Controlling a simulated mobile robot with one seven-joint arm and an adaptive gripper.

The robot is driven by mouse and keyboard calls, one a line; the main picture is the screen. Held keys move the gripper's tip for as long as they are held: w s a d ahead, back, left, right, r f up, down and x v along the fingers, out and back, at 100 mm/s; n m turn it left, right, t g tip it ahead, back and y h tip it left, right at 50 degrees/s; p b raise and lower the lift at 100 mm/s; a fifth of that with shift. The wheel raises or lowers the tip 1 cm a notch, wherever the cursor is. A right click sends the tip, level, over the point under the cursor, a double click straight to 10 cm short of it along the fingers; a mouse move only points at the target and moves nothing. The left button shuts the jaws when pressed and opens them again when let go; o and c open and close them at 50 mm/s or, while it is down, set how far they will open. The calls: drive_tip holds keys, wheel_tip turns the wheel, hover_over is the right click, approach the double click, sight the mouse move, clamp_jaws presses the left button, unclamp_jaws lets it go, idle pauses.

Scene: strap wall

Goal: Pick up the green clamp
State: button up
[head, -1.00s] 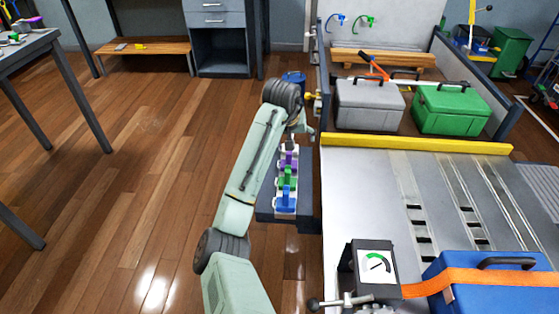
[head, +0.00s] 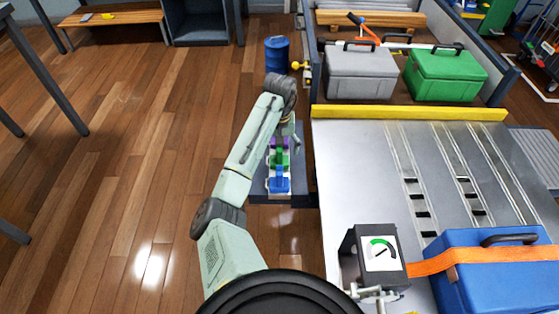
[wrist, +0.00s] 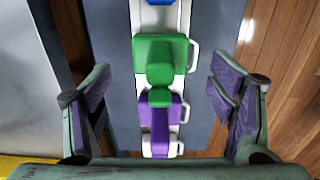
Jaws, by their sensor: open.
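The green clamp (head: 279,158) sits in a row on a narrow grey shelf (head: 300,187) beside the metal bench. A blue clamp (head: 279,182) is in front of it and a purple clamp (head: 276,142) behind it. In the wrist view the green clamp (wrist: 160,62) lies near the top centre, with the purple clamp (wrist: 160,113) below it and a bit of blue at the top edge. My gripper (wrist: 165,90) is open above the row, its two fingers on either side and touching nothing visible. In the head view my arm hides the gripper.
A metal bench (head: 345,190) with a yellow edge bar (head: 410,113) stands right of the shelf. It bears a dial gauge box (head: 375,255) and a strapped blue case (head: 490,275). A blue barrel (head: 277,53) stands behind the shelf. Wooden floor (head: 150,130) is clear at left.

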sight(280, 158)
drive_tip(key=shift+s+f, duration=0.15)
drive_tip(key=shift+f, duration=1.75)
drive_tip(key=shift+c, duration=0.4)
drive_tip(key=c, duration=1.1)
